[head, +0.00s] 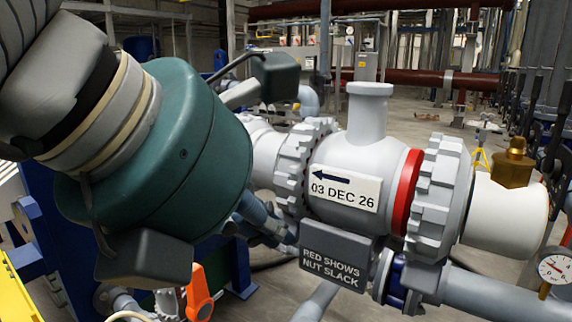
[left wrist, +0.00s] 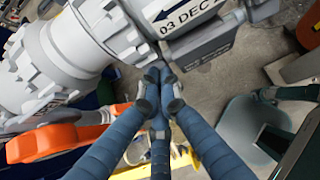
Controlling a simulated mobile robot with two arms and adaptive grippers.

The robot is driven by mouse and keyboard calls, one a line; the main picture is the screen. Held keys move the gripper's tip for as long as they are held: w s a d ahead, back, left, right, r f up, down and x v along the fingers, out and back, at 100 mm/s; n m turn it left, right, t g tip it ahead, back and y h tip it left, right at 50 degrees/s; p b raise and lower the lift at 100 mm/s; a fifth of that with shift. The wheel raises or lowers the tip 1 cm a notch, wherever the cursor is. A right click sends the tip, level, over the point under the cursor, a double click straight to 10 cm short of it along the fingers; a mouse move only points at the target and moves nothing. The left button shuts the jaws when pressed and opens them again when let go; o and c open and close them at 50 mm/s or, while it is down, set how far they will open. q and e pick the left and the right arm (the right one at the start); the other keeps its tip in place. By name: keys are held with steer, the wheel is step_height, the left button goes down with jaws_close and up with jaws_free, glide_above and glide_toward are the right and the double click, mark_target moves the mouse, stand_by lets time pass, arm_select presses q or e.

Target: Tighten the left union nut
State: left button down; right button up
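The left union nut (head: 302,165) is a grey toothed ring on the left end of the filter body (head: 368,122); no red shows beside it. It also shows in the left wrist view (left wrist: 108,28). The right union nut (head: 440,195) has a red ring (head: 408,192) on its inner side. A sign (head: 336,264) reads "RED SHOWS NUT SLACK". My left gripper (head: 284,236) is below the left nut, its teal housing large in front. In the left wrist view its fingertips (left wrist: 158,88) meet, empty.
An orange valve handle (head: 199,293) stands below the left gripper, close to its fingers in the left wrist view (left wrist: 45,143). A pressure gauge (head: 553,268) and a brass fitting (head: 514,165) are at the right. A grey pipe (head: 500,292) runs low.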

arm_select(q)
steer(key=w+r+p+v, duration=0.1)
steer(key=p+v, duration=0.1)
steer(key=v, duration=0.5)
steer(key=shift+d+p, duration=0.35)
arm_select(e)
steer(key=r, duration=0.1)
steer(key=w+r, duration=0.1)
steer(key=r, duration=0.1)
steer(key=shift+w+a, duration=0.15)
steer(key=shift+w, duration=0.05)
arm_select(q)
steer(key=shift+r, duration=0.15)
